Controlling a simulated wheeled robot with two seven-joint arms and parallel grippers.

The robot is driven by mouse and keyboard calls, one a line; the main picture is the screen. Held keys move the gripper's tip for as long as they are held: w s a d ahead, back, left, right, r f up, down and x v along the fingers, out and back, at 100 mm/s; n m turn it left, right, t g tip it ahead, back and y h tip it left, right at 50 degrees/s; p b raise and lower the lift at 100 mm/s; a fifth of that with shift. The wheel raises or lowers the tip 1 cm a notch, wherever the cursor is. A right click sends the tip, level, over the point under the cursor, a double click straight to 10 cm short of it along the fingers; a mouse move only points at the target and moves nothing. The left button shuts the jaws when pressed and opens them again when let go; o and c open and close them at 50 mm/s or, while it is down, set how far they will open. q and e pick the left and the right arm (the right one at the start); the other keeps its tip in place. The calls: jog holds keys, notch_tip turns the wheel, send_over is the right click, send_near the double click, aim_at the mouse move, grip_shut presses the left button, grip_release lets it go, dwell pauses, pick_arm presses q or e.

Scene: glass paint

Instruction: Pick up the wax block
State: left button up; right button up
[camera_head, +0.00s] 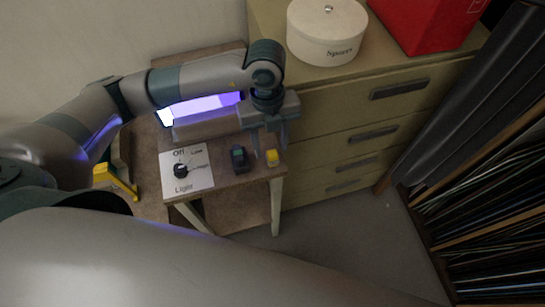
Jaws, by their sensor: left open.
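A small yellow block (272,158), which looks like the wax block, sits near the front right corner of the small wooden table (222,178). My left gripper (269,150) points down over that corner. Its two fingers are apart, with nothing seen between them. The fingertips are just above and behind the yellow block in the picture; whether they touch it I cannot tell. My right gripper is not in view.
A small dark object (239,159) stands just left of the block. A light switch panel (187,171), a yellow tool (117,181) and a glowing purple lamp box (199,108) are farther left. A drawer cabinet (345,112) bearing a round white box (327,35) stands behind right.

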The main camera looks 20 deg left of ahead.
aim_at(272, 152)
pick_arm(q)
jog(key=shift+f, duration=0.1)
jog(key=shift+s+d+f+b, duration=0.15)
jog(key=shift+f+b, duration=0.7)
jog(key=shift+f, duration=0.45)
jog(key=shift+w+d+f+b, duration=0.1)
jog(key=shift+f+b, duration=0.75)
jog(key=shift+f, duration=0.4)
grip_shut()
